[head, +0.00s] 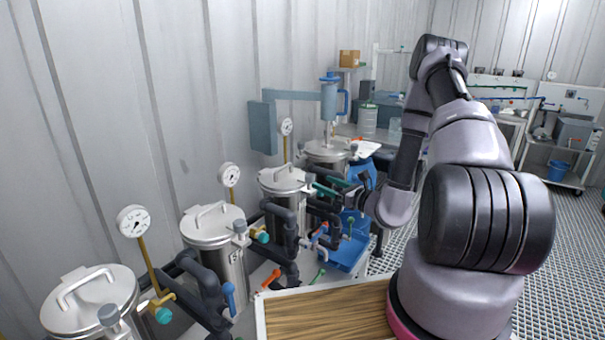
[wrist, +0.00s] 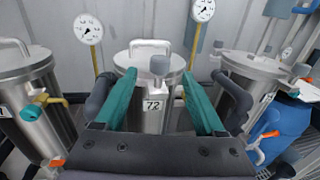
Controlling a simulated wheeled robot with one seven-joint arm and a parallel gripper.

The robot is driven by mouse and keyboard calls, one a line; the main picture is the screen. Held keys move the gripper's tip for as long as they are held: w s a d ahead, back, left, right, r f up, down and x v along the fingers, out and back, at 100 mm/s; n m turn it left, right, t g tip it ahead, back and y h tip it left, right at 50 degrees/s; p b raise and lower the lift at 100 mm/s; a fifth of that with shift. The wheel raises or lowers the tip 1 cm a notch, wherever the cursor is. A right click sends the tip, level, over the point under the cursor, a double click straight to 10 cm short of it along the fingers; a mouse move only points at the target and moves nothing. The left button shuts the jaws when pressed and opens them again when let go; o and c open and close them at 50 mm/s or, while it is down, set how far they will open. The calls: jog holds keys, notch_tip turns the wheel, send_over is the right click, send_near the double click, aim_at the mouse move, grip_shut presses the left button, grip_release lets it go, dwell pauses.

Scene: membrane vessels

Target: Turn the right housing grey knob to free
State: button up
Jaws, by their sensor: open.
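A steel vessel (wrist: 150,108) with a label reading 72 stands in the middle of the wrist view. A grey knob (wrist: 160,66) on a short stem sits at its front rim. My gripper (wrist: 157,77) is open, its teal fingers apart to the left and right of this knob in the picture; I see no contact. In the head view my gripper (head: 332,187) is by the third vessel (head: 284,205) from the front, near its grey knob (head: 310,179). Another vessel (wrist: 245,72) stands to the right in the wrist view. I cannot tell which housing the task calls right.
Nearer vessels (head: 212,228) (head: 90,295) stand in the row at left, with gauges (head: 133,221) and dark pipes (head: 205,268) beside them. A blue container (wrist: 283,125) is at right in the wrist view. A wooden top (head: 325,315) lies before my arm. Grated floor is free at right.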

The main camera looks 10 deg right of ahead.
aim_at(303, 179)
jog(key=x, duration=1)
jog(key=shift+w+a, duration=0.25)
jog(key=shift+w, duration=0.05)
grip_shut()
